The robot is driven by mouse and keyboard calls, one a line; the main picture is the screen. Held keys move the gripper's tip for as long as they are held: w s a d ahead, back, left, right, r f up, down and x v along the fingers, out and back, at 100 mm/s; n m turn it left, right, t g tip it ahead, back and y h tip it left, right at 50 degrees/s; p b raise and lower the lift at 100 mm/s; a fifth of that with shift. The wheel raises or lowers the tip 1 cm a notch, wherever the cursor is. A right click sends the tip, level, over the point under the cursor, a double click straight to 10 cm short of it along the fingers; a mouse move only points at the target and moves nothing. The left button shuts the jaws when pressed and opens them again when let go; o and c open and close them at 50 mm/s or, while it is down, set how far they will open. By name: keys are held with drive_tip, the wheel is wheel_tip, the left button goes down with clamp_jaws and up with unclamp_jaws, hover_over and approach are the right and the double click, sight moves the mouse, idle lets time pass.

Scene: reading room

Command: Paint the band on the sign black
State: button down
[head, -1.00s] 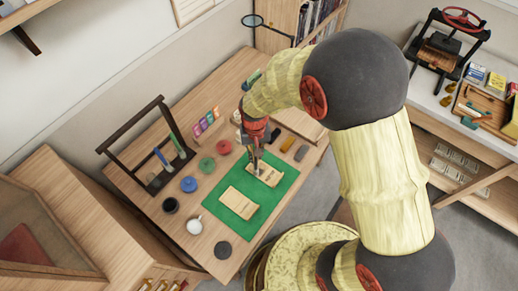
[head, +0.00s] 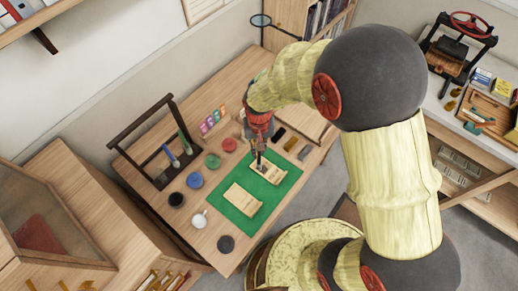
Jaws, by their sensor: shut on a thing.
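My gripper (head: 259,146) is shut on a thin dark upright tool, probably a brush; little of it shows. Its lower end is over the left part of a cream sign (head: 272,175) on the green mat (head: 224,212). I cannot tell whether it touches the sign, and the band is too small to make out. A second cream sign (head: 242,200) lies nearer on the mat. Left of the mat stand a black pot (head: 176,199), a blue pot (head: 195,180), a green pot (head: 213,161) and a red pot (head: 229,145).
A dark rack (head: 158,150) holding upright tools stands at the table's left. A white mug (head: 199,219) and a dark disc (head: 226,243) are near the front. A magnifier (head: 262,20) rises behind.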

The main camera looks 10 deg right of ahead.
drive_tip(key=shift+r+p, duration=0.4)
drive_tip(key=shift+r, duration=0.45)
drive_tip(key=shift+r+p, duration=1.1)
drive_tip(key=shift+r, duration=0.45)
drive_tip(key=shift+f, duration=0.15)
